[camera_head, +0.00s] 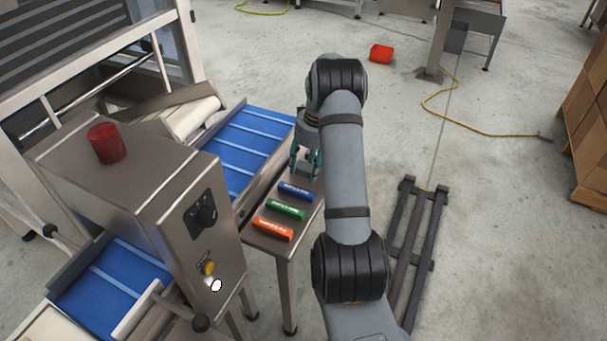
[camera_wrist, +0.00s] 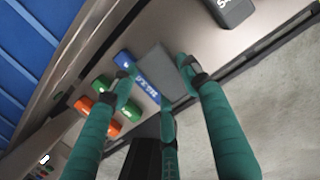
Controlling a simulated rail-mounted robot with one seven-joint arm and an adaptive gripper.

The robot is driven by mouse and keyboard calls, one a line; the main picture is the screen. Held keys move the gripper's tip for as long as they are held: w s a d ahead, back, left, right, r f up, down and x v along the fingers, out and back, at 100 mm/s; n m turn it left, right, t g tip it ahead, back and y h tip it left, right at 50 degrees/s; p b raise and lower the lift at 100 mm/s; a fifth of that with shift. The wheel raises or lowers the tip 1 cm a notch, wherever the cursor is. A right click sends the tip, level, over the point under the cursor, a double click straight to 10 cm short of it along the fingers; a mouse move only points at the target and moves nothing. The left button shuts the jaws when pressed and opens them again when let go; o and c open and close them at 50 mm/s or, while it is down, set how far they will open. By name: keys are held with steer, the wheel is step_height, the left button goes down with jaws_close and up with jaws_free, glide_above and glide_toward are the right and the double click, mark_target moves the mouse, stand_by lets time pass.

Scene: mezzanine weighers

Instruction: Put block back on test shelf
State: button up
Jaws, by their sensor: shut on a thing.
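My gripper (camera_head: 306,160) hangs over the far end of the steel test shelf (camera_head: 272,245). In the wrist view its teal fingers (camera_wrist: 160,85) are closed around a plain grey block (camera_wrist: 155,68). The grey block cannot be made out in the head view. A blue block (camera_head: 296,192), a green block (camera_head: 285,209) and an orange block (camera_head: 272,228) lie in a row on the shelf, labels up. In the wrist view the fingers and grey block partly cover the blue block (camera_wrist: 147,88). I cannot tell whether the grey block touches the shelf.
A dark block (camera_wrist: 232,12) with light lettering lies at the wrist view's top edge. A blue conveyor belt (camera_head: 245,150) runs left of the shelf. A steel control box (camera_head: 150,190) stands in front. A red container (camera_head: 381,53) lies on the floor.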

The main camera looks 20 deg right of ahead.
mark_target(303, 176)
steer(key=shift+w+a+f, duration=0.2)
steer(key=shift+w+f, duration=0.2)
steer(key=shift+w, duration=0.1)
steer(key=shift+f, duration=1.9)
steer(key=shift+f, duration=0.2)
steer(key=o, duration=1)
steer(key=shift+r, duration=0.1)
steer(key=r, duration=0.4)
steer(key=s+r, duration=0.1)
steer(key=r, duration=0.3)
steer(key=d+r, duration=0.1)
steer(key=r, duration=0.3)
steer(key=shift+s+d+p, duration=0.1)
steer(key=shift+s+p, duration=0.15)
steer(key=shift+p, duration=0.05)
